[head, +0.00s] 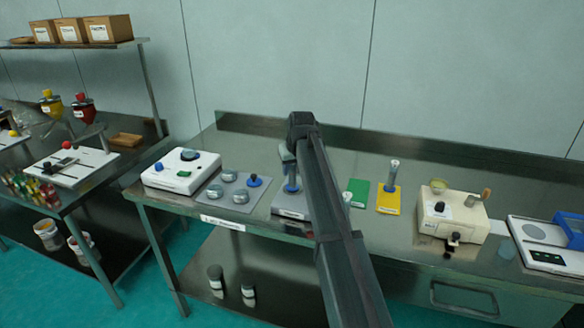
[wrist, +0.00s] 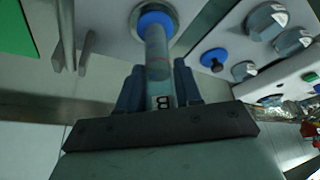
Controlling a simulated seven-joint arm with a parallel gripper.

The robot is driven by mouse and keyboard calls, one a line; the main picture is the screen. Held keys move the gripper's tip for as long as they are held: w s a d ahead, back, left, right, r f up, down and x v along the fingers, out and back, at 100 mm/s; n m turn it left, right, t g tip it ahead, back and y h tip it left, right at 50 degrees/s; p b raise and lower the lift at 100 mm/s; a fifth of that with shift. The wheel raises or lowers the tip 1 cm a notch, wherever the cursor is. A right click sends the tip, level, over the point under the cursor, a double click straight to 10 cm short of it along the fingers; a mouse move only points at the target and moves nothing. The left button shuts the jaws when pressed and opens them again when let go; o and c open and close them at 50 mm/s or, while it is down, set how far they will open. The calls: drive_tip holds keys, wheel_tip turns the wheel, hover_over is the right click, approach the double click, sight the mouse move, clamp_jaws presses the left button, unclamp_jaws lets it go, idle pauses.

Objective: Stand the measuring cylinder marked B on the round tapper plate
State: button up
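The clear measuring cylinder (wrist: 157,65) carries a letter B and a red line, and has a round blue foot. In the wrist view it stands between the two fingers of my gripper (wrist: 159,85), which look closed on its sides. Its blue foot (head: 291,188) also shows in the head view, where my arm hides part of the cylinder. The round metal tapper plate (wrist: 136,17) shows as a rim around the foot, on a grey unit (head: 287,207). The foot is over the plate; I cannot tell whether it touches.
A green mat (head: 359,192) lies bare right of the tapper. Another cylinder (head: 393,172) stands on a yellow mat (head: 389,205). A grey board (head: 236,203) with several metal pieces lies left. A cream device (head: 452,222) stands right.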

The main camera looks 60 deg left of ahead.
drive_tip(key=o, duration=0.4)
drive_tip(key=v, duration=1.2)
drive_tip(key=shift+r, duration=0.2)
